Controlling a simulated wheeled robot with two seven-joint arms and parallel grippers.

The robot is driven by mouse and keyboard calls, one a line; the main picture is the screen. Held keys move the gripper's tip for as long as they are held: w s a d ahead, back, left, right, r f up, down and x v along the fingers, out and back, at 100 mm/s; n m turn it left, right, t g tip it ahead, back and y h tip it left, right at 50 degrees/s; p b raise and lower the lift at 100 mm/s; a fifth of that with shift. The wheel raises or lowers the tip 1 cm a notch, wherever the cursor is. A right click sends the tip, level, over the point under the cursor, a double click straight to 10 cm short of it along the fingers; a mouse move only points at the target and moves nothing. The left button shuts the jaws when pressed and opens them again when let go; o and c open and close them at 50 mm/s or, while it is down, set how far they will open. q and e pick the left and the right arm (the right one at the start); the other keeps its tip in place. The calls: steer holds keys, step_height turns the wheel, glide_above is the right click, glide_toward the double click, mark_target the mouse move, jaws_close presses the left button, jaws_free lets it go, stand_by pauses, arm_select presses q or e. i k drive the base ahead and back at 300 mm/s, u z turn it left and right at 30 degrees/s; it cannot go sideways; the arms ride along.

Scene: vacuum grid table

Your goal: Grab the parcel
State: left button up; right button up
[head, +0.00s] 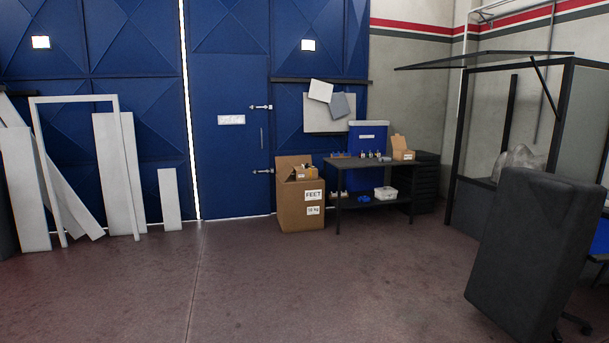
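A large brown cardboard box (299,208) with white labels, one reading "FEET", stands on the floor left of a dark table, in front of the blue doors. Its top is open and a smaller carton (304,173) shows at its top. Another small open carton (402,150) sits on the table's right end. I cannot tell which of these is the parcel. Neither of my grippers is in the head view.
The dark table (372,202) holds small items and a blue container (367,145) stands behind it. White panels (121,168) lean at the left. A black padded chair (513,255) stands close at the right. The middle floor (250,285) is clear.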

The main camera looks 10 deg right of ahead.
mark_target(304, 173)
steer(key=u, duration=0.4)
steer(key=i, duration=4.5)
steer(key=z, duration=1.85)
steer(key=i, duration=5.6)
